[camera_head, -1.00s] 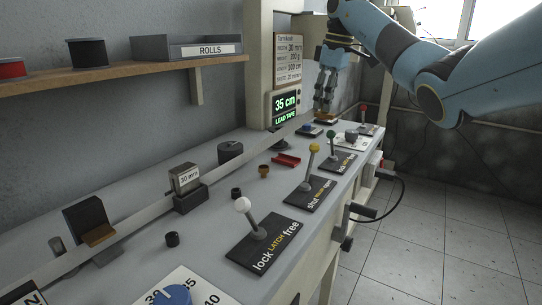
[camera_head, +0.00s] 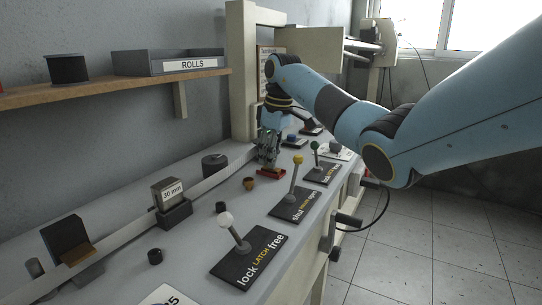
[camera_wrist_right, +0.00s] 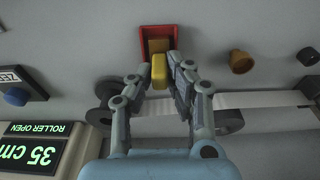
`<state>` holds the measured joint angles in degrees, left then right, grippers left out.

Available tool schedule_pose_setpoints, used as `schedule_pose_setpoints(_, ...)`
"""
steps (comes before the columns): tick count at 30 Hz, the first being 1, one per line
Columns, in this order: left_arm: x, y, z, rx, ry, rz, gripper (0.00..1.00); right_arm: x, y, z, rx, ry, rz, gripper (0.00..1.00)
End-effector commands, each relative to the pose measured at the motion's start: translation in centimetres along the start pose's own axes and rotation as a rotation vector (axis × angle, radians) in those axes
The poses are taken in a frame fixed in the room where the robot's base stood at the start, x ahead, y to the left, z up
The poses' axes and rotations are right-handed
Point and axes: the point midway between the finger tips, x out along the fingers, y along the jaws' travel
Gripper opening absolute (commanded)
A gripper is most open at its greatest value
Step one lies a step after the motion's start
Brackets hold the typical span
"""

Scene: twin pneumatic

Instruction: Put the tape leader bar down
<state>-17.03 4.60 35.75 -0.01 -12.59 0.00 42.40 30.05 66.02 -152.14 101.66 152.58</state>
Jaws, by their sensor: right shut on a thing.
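My right gripper (camera_head: 267,162) is over the bench, just above the small red tray (camera_head: 277,171). In the right wrist view its fingers (camera_wrist_right: 165,75) are shut on the yellow tape leader bar (camera_wrist_right: 158,72). Just beyond the bar lies the red tray (camera_wrist_right: 144,42), with a brown block or pad inside. I cannot tell whether the bar touches the tray. The pale tape (camera_wrist_right: 260,98) runs behind the fingers; in the head view it runs along the bench (camera_head: 210,183). My left gripper is not in view.
A brown knob (camera_head: 249,183) stands near the tray. A dark roller (camera_head: 214,164) and a 30 mm block (camera_head: 170,194) stand left. The wrist view shows a green display (camera_wrist_right: 35,150).

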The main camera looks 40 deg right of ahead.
Motion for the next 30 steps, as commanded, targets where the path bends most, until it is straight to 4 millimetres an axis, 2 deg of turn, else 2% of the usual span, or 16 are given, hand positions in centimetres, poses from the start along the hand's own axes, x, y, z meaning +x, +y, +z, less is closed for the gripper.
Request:
schedule_pose_setpoints(7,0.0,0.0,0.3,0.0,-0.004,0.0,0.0,0.1,0.0,0.0,0.0,0.0,0.0,0.0)
schedule_pose_setpoints(8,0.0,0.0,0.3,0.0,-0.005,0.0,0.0,0.2,0.0,0.0,0.0,0.0,0.0,0.17)
schedule_pose_setpoints(13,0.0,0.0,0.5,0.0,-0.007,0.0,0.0,0.1,0.0,0.0,0.0,0.001,0.001,0.39)
schedule_pose_setpoints(23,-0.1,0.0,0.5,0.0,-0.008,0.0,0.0,-0.3,0.1,-0.1,0.0,0.002,0.002,0.39)
schedule_pose_setpoints(26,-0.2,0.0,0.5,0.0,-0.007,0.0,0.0,-1.6,0.1,-0.1,0.001,0.003,0.003,0.39)
schedule_pose_setpoints(30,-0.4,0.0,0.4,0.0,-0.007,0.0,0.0,-4.7,0.1,-0.1,0.0,0.005,0.004,0.39)
